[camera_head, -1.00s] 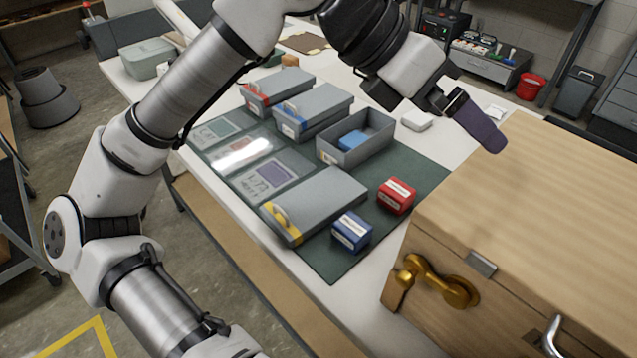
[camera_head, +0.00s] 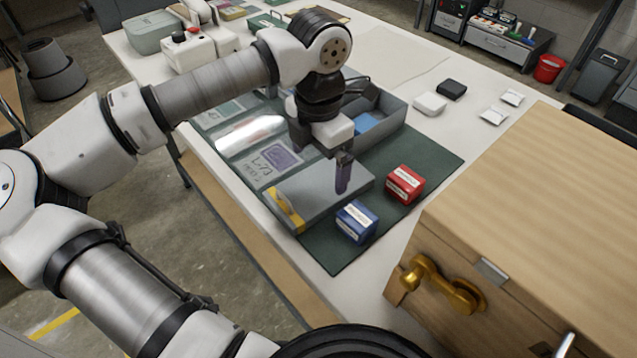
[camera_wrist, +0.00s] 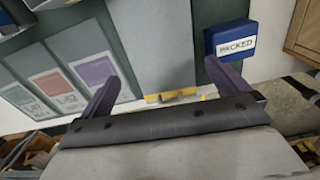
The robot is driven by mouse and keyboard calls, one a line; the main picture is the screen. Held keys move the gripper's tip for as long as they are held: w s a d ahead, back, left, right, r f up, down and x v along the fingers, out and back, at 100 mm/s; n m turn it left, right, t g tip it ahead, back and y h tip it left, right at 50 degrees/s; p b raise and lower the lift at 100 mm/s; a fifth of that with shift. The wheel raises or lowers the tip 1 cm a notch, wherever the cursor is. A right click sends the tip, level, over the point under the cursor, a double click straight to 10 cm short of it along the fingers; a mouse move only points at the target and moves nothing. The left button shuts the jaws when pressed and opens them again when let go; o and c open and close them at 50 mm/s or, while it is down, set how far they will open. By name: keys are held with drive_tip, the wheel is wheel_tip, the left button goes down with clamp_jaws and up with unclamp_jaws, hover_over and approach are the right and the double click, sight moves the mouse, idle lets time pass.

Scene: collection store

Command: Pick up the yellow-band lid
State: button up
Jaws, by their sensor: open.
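The yellow-band lid (camera_head: 322,196) is a flat grey piece with a yellow band and handle (camera_head: 284,208) at its near left end. It lies on the dark green mat (camera_head: 334,254). My gripper (camera_head: 321,166) points down above the lid, open and empty; one purple finger shows clearly, the other is hidden in the head view. In the wrist view the lid (camera_wrist: 158,40) lies between the two spread fingers of my gripper (camera_wrist: 160,72), with its yellow handle (camera_wrist: 170,95) near the palm edge. I cannot tell the remaining height above it.
A blue box (camera_head: 356,222), labelled "PACKED" in the wrist view (camera_wrist: 231,40), stands close right of the lid. A red box (camera_head: 405,184) is behind it. An open grey box (camera_head: 392,118) stands behind the lid. A wooden chest (camera_head: 540,200) fills the right side.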

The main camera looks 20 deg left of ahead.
sight(318, 186)
drive_tip(key=shift+s+f+p, duration=0.15)
drive_tip(key=shift+f+p, duration=0.8)
drive_tip(key=shift+f, duration=1.75)
drive_tip(key=c, duration=0.7)
drive_tip(key=shift+r, duration=0.15)
